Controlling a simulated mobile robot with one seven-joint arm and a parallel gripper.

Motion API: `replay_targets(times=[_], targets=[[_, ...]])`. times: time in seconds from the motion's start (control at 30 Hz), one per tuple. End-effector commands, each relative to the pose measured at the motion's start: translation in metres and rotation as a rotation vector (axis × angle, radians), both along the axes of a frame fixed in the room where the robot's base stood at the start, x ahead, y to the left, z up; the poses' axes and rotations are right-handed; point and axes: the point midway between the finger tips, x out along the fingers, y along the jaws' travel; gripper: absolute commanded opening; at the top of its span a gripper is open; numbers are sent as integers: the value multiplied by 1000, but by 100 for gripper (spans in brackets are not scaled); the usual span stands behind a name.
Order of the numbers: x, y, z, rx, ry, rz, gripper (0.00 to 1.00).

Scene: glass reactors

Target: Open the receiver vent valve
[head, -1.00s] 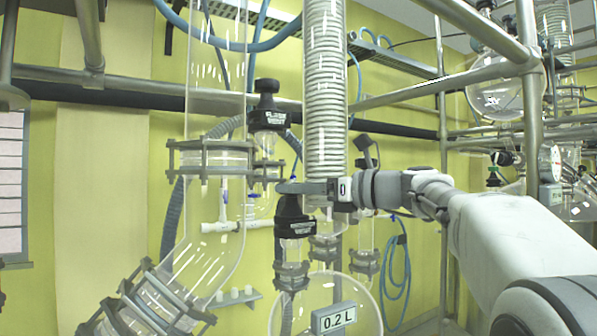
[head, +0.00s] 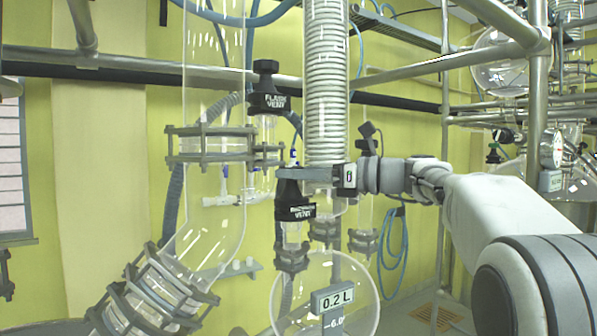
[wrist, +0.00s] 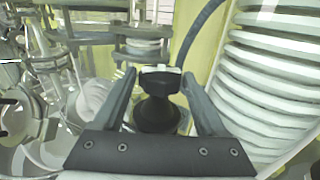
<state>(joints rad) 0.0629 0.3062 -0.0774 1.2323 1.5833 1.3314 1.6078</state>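The receiver vent valve (head: 290,197) is a black knob with a white "vent" label, on a glass neck above the round receiver flask (head: 285,297). My gripper (head: 292,172) reaches in from the right at the height of the knob's top. In the wrist view, the knob (wrist: 158,112) stands between the two fingers of my gripper (wrist: 160,84). The fingers are apart, one on each side of the knob, with what look like narrow gaps. In the head view, the near finger covers part of the knob's top.
A second black vent knob (head: 266,90) stands higher and further left. The coiled glass column (head: 326,90) rises close beside my gripper. A wide glass pipe (head: 212,205) is at left. Metal rails (head: 130,72) cross behind.

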Motion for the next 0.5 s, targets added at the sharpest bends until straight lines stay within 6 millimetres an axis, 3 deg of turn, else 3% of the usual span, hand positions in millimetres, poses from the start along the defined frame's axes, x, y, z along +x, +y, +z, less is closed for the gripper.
replay_targets(times=[0.1,0.5], targets=[[0,0,1,1,-1,-1,92],[1,-1,2,1,-5,-9,92]])
